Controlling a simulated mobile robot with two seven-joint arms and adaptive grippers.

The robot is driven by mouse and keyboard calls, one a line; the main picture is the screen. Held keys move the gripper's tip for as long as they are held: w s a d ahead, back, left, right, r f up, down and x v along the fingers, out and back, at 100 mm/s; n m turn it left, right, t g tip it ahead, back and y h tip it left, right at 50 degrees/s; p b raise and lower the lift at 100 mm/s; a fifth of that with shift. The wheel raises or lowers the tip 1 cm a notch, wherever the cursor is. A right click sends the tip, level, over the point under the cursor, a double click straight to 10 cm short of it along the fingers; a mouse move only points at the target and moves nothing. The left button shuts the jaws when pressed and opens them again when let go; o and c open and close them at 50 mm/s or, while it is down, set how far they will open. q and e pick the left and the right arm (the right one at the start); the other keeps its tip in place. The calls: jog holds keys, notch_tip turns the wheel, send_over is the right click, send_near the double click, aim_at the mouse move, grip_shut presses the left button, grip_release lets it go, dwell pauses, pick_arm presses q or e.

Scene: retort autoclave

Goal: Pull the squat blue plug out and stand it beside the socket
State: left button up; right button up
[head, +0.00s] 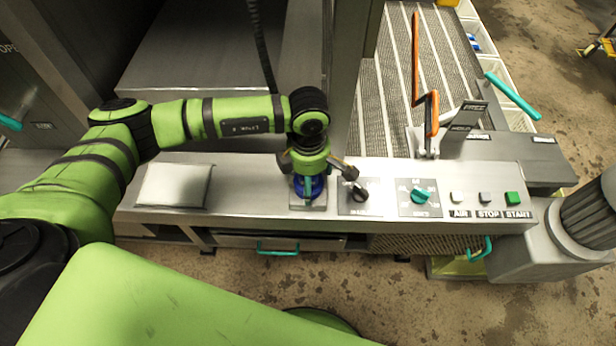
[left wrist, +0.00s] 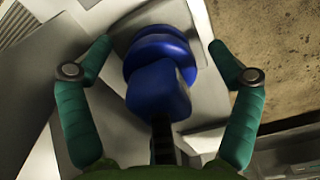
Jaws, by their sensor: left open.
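The squat blue plug (head: 315,186) stands at its socket plate (head: 299,205) on the metal console. It is partly hidden under my left gripper (head: 309,180) in the head view. The left wrist view shows the blue plug (left wrist: 158,80) between two teal fingers, with a gap on each side. My left gripper (left wrist: 164,62) is open around the plug and not visibly touching it. A dark cable or stem runs from the plug toward the palm. The socket opening is hidden beneath the plug. My right gripper is not in view.
A black knob switch (head: 359,193) and a teal knob (head: 420,195) sit right of the plug. AIR, STOP and START buttons (head: 485,198) are farther right. A pale pad (head: 174,186) lies left. Bare console top (head: 245,185) shows between pad and plug. An orange handle (head: 432,115) rises behind.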

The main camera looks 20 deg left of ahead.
pick_arm(q)
jog(key=shift+b, duration=0.35)
jog(key=c, duration=1.6)
jog(key=shift+r, duration=0.15)
jog(key=shift+r+p, duration=1.8)
jog(key=shift+r, duration=1.1)
